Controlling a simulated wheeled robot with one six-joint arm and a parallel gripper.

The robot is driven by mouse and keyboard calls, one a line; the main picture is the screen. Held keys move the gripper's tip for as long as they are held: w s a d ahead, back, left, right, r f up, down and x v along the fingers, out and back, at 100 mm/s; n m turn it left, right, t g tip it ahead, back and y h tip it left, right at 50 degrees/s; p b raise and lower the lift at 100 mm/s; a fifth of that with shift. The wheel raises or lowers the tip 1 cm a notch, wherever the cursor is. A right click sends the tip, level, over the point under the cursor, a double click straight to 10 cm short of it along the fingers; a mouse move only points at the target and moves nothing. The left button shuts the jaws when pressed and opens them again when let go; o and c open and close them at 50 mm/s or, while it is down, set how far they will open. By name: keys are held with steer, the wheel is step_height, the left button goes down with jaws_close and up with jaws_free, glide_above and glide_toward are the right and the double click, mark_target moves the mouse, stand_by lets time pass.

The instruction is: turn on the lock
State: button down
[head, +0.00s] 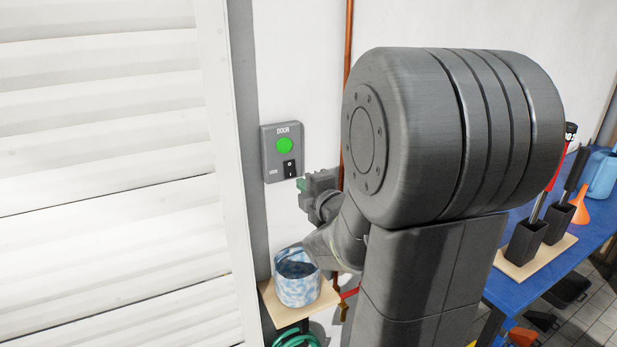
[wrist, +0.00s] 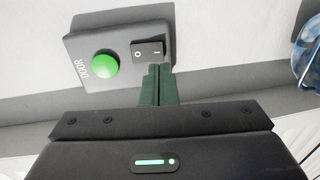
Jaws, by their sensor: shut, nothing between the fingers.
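A grey wall panel marked DOOR (head: 268,150) carries a round green button (head: 284,145) and, below it, a black rocker switch (head: 290,169) marked O and I. Small lettering beside the switch is too small to read surely. My gripper (head: 301,184) is just right of and below the switch in the head view, its green fingers shut and empty. In the wrist view, the shut fingertips (wrist: 157,70) lie by the lower edge of the switch (wrist: 148,48), near its I end. The green button (wrist: 104,63) is to their left. I cannot tell whether the fingertips touch the panel.
A blue-and-white pot (head: 297,286) stands on a small wooden shelf (head: 300,312) below my gripper. A copper pipe (head: 348,40) runs down the wall to the right of the panel. A white slatted shutter (head: 100,170) is at left; a blue bench (head: 515,280) with tools is at right.

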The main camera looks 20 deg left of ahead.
mark_target(290, 177)
steer(key=shift+p+x, duration=0.65)
steer(key=shift+x, duration=1.7)
steer(key=shift+w+a+f+t+b, duration=0.15)
steer(key=shift+f+t+b, duration=0.2)
steer(key=shift+b, duration=0.85)
steer(key=shift+r, duration=0.3)
